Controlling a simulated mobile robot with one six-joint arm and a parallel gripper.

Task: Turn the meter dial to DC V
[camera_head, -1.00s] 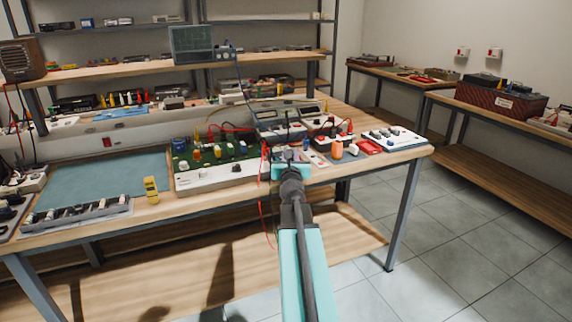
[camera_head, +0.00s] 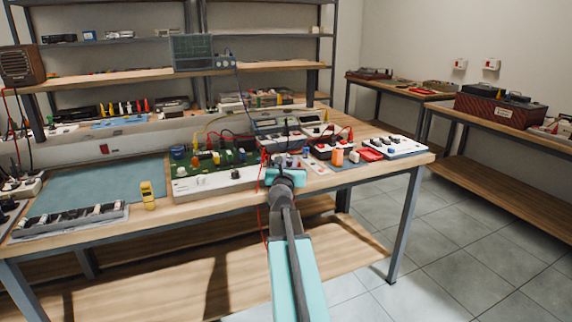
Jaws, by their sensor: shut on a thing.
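My gripper (camera_head: 287,164) is at the bench's front edge, right of the green circuit board. It is shut on a small part that I take to be the meter dial; my own wrist and jaws hide most of that part. A grey meter with a display (camera_head: 268,124) stands just behind the gripper, with red and black leads near it. The dial's markings and its present setting are too small and too covered to read.
The green circuit board (camera_head: 215,177) on its white base lies left of my gripper. A yellow handheld device (camera_head: 148,195) stands farther left by a blue mat (camera_head: 95,185). An orange part (camera_head: 337,157) and a white panel with knobs (camera_head: 393,147) are to the right. Red leads hang nearby.

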